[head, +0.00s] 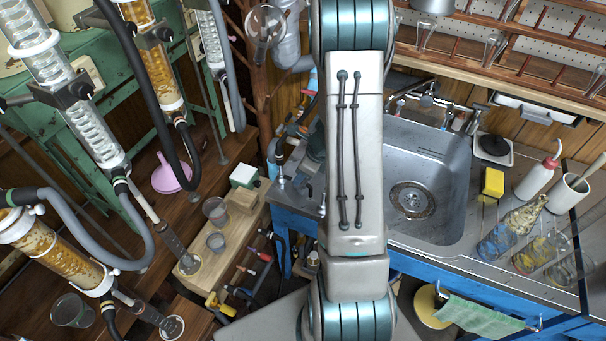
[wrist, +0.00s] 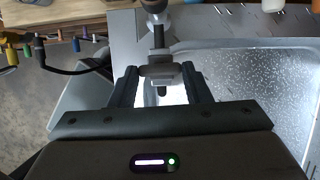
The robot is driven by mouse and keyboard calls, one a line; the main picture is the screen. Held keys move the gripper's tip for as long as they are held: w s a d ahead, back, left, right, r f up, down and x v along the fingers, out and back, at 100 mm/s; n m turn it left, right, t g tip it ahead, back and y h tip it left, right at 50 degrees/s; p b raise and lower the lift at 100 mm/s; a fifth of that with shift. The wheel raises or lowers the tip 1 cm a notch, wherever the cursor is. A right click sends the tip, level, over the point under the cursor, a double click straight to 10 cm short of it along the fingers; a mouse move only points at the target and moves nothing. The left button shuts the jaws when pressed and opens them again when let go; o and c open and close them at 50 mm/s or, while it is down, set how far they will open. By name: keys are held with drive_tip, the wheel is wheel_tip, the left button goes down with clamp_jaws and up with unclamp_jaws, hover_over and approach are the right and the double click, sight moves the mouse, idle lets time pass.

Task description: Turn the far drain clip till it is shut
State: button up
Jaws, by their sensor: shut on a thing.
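In the wrist view my gripper (wrist: 161,80) has its two dark fingers on either side of a small metal clip (wrist: 158,71), shut on its crossbar. I take this to be the far drain clip. A narrow stem runs up from it to a dark round knob or fitting (wrist: 153,5) at the top edge. The crossbar lies roughly level across the picture. I cannot tell from it how far the clip is turned. In the head view my own arm covers the middle, and I cannot make out my fingers or the held clip there.
The steel sink (head: 432,190) lies right of my arm. It also shows in the wrist view (wrist: 270,90). A wooden shelf (head: 240,225) with cups and hanging tools is to the left. Glass columns with hoses stand further left. Flasks (head: 497,243) and a yellow sponge (head: 492,182) sit on the counter.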

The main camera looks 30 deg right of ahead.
drive_tip(key=shift+m, duration=0.6)
drive_tip(key=o, duration=1)
drive_tip(key=p+v, duration=0.2)
drive_tip(key=v, duration=1.2)
drive_tip(key=shift+a, duration=0.15)
